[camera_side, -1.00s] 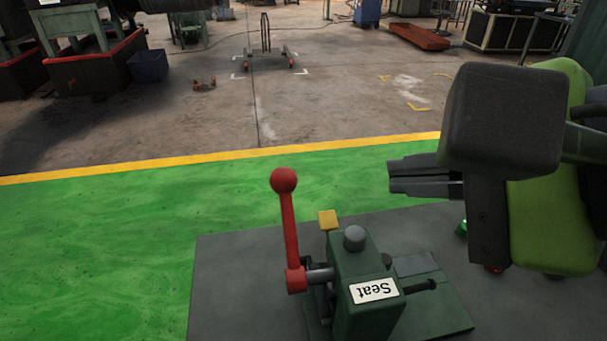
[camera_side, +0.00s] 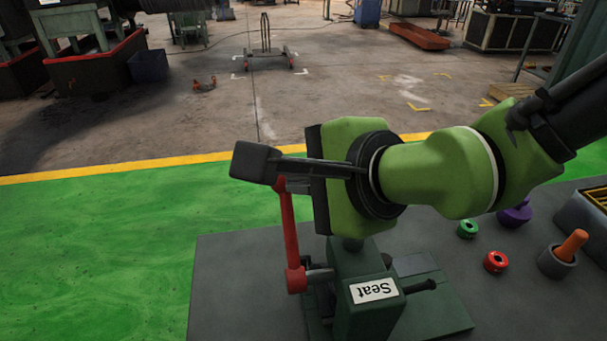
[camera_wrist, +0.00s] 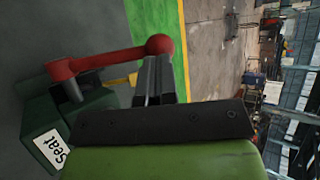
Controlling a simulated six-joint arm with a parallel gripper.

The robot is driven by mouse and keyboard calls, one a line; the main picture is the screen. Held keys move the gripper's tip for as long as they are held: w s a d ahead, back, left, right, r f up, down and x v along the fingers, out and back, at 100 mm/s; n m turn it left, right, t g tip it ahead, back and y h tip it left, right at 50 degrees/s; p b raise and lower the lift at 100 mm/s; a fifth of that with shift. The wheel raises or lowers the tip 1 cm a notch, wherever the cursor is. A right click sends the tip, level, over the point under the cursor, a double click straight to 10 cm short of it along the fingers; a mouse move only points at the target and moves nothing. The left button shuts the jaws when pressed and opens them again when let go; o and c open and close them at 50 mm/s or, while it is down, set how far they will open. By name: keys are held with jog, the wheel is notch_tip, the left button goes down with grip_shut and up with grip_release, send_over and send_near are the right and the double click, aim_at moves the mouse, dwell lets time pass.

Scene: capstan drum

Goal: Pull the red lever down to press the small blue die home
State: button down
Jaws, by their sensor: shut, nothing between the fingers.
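The red lever (camera_side: 290,232) stands nearly upright on the left of the green press (camera_side: 368,315), which carries a "Seat" label. Its ball knob is hidden behind my wrist parts in the side view. In the wrist view the red knob (camera_wrist: 159,45) shows just beyond the fingertips. My gripper (camera_wrist: 154,60) is shut and empty, its tips right at the knob; I cannot tell whether they touch. In the side view my gripper (camera_side: 297,185) is mostly covered by my wrist, beside the lever's top. The small blue die is not visible in either view.
Right of the press on the dark table (camera_side: 240,290) lie a green ring (camera_side: 467,229), a red ring (camera_side: 495,262), a purple piece (camera_side: 515,214) and an orange peg (camera_side: 570,246) in a grey cup (camera_side: 556,264). A tray (camera_side: 590,215) stands at the right edge. The table left of the lever is clear.

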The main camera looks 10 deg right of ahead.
jog(key=shift+w+a+f, duration=0.1)
jog(key=shift+w+f, duration=0.05)
jog(key=shift+w, duration=0.05)
jog(key=shift+w, duration=0.15)
dwell(0.3)
jog(key=w+g, duration=0.1)
jog(key=f+g, duration=0.1)
jog(key=g, duration=0.1)
jog(key=shift+w+a+f+m, duration=0.15)
jog(key=shift+w+a+m, duration=0.15)
jog(key=shift+w+m, duration=0.1)
jog(key=w+f+m+g, duration=0.1)
jog(key=w+f+g, duration=0.1)
jog(key=f, duration=0.5)
jog(key=shift+w+d+f+g+h, duration=0.3)
jog(key=shift+w+h, duration=0.1)
jog(key=shift+w, duration=0.45)
